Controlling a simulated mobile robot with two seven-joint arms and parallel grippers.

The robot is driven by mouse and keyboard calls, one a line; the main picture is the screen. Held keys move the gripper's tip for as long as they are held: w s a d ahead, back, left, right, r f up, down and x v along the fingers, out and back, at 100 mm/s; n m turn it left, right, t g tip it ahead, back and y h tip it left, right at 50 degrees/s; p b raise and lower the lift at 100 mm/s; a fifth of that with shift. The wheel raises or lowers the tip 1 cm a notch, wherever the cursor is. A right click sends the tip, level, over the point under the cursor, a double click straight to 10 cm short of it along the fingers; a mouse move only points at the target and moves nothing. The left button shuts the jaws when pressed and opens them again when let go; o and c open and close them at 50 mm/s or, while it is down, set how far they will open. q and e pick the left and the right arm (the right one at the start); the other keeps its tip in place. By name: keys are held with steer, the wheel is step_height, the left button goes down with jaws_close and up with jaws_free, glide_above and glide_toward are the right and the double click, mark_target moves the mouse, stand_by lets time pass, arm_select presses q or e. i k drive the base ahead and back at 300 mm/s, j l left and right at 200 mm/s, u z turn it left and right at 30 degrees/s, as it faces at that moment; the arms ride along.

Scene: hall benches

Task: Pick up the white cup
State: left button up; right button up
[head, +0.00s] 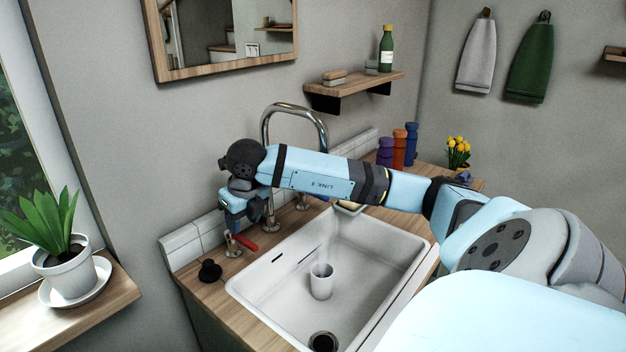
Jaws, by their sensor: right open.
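The white cup (321,283) stands upright in the white sink basin (262,296), near the middle of its floor, with its opening facing up. My right arm reaches in from the right across the back of the sink. My right gripper (242,240) is open, over the wooden counter at the sink's back left corner. It is to the left of the cup, higher than it and clear of it. My left gripper is not in view.
A chrome faucet (318,121) with handles rises behind my right arm. A black stopper (209,270) lies on the counter left of the sink. Several bottles (398,149) and yellow flowers (459,146) stand at the back. A potted plant (64,268) is at the left.

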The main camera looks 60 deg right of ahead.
mark_target(322, 273)
steer(key=k+j, duration=0.75)
steer(key=j, duration=0.2)
